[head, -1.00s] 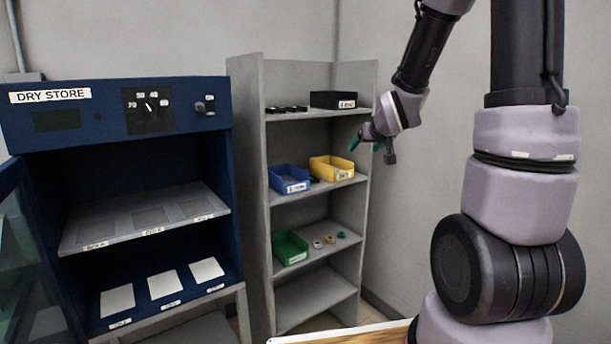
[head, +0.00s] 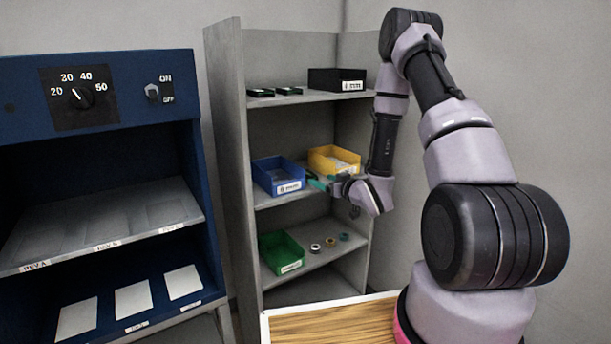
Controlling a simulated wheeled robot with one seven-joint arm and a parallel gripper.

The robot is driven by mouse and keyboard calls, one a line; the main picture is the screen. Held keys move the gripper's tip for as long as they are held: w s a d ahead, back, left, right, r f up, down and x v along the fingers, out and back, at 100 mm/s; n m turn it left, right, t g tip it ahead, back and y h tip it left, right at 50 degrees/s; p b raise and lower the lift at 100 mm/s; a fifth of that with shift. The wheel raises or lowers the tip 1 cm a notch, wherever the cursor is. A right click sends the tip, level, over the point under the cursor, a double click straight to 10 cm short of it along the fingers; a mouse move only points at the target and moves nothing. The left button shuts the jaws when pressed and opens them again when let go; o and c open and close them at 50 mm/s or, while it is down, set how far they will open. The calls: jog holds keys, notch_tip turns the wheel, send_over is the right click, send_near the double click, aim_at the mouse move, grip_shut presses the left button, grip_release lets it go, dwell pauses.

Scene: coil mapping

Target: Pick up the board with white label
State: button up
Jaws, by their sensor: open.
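Two small dark flat pieces that look like boards, a left one (head: 260,92) and a right one (head: 288,90), lie on the top shelf of the grey rack. They are too small to tell whether either has a white label. My gripper (head: 320,184) is open, with teal at its fingertips. It is at the height of the middle shelf, in front of the blue bin (head: 277,177) and the yellow bin (head: 334,160). I see nothing held in it, though its far side is partly hidden. Whether it touches a bin is unclear.
A black box (head: 337,79) stands on the top shelf. The open blue dry store cabinet (head: 120,190) has a grey shelf and white panels. A wooden top (head: 330,322) is in front.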

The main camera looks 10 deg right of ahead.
aim_at(309, 175)
jog(key=x, duration=0.3)
jog(key=shift+w, duration=0.15)
jog(key=shift+x, duration=2.65)
jog(key=c, duration=1.1)
jog(key=shift+o, duration=0.2)
